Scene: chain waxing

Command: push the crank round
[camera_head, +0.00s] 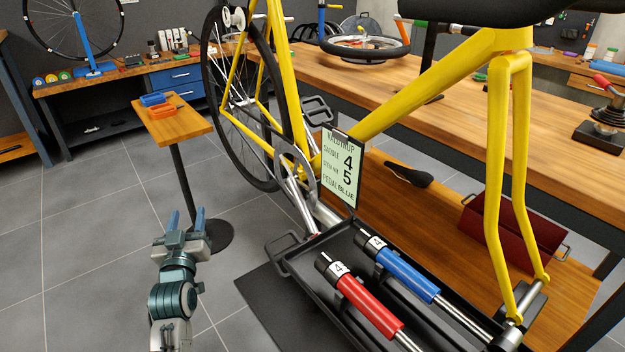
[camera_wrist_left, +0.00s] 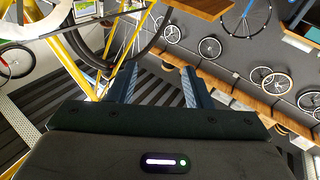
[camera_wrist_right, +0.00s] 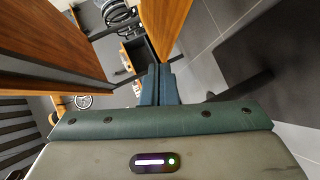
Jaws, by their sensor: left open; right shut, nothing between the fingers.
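The yellow bicycle (camera_head: 400,105) stands clamped above a black tray in the head view. Its crank (camera_head: 302,205) is at the bottom bracket, left of the number card. One pedal (camera_head: 318,108) is up behind the frame and another pedal (camera_head: 284,242) is down by the tray's corner. My left gripper (camera_head: 187,217) is open and empty, well to the left of the crank and apart from it. It also shows open in the left wrist view (camera_wrist_left: 159,75). My right gripper (camera_wrist_right: 158,72) is shut and empty in the right wrist view; the head view does not show it.
A black tray (camera_head: 290,262) holds a red-handled tool (camera_head: 365,307) and a blue-handled tool (camera_head: 405,274). The card (camera_head: 342,168) hangs beside the crank. Floor between gripper and crank is clear.

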